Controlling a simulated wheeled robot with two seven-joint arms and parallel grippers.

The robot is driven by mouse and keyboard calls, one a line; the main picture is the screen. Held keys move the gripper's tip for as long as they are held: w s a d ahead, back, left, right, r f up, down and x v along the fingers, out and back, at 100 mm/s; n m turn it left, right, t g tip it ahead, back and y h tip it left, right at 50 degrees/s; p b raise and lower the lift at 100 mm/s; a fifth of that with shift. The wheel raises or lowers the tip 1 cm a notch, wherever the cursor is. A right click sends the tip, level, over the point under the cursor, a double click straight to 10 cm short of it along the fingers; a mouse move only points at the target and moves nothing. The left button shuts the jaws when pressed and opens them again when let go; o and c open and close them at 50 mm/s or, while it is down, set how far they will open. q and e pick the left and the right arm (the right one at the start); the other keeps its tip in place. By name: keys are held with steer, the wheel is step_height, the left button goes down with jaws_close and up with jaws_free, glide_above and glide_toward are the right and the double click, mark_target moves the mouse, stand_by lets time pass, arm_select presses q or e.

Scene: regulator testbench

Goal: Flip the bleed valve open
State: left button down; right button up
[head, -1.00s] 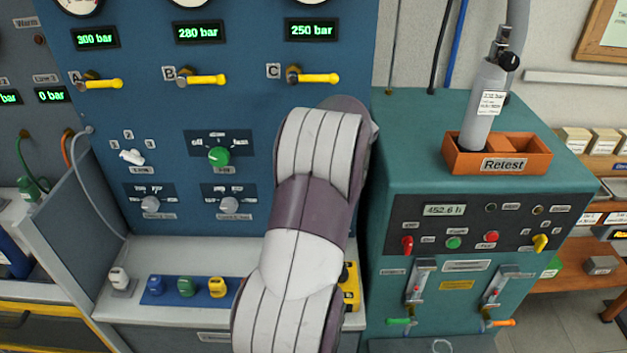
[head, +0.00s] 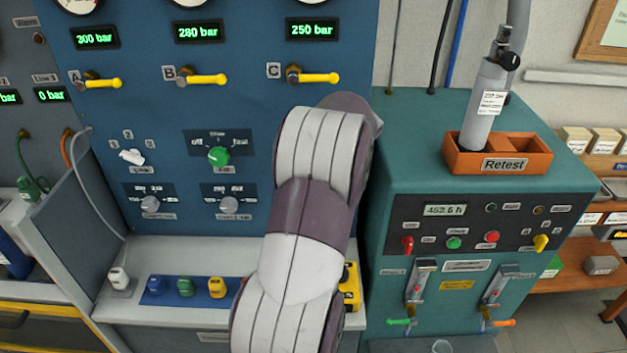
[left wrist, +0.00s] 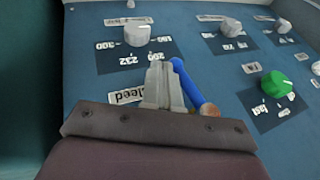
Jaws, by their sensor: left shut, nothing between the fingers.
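The bleed valve shows in the left wrist view as a blue lever (left wrist: 186,84) on a brass pivot, beside an upside-down "Bleed" label (left wrist: 126,96). The lever slants from the pivot up and left in that picture. My left gripper (left wrist: 160,70) is shut and empty, with its fingers immediately left of the lever. I cannot tell whether they touch it. In the head view my arm covers the right part of the blue panel (head: 150,60), hiding the lever and the left gripper. My right gripper is in neither view.
Near the gripper are a white knob (left wrist: 137,33) with a number scale, another white knob (left wrist: 231,27) and a green knob (left wrist: 276,84). Yellow valve handles (head: 205,79) line the panel above. A teal cabinet (head: 400,120) stands right of my arm.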

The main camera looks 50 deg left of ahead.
arm_select(q)
steer(key=p+v, duration=0.6)
steer(key=v, duration=0.5)
steer(key=shift+p, duration=0.3)
steer(key=shift+d+r, duration=0.1)
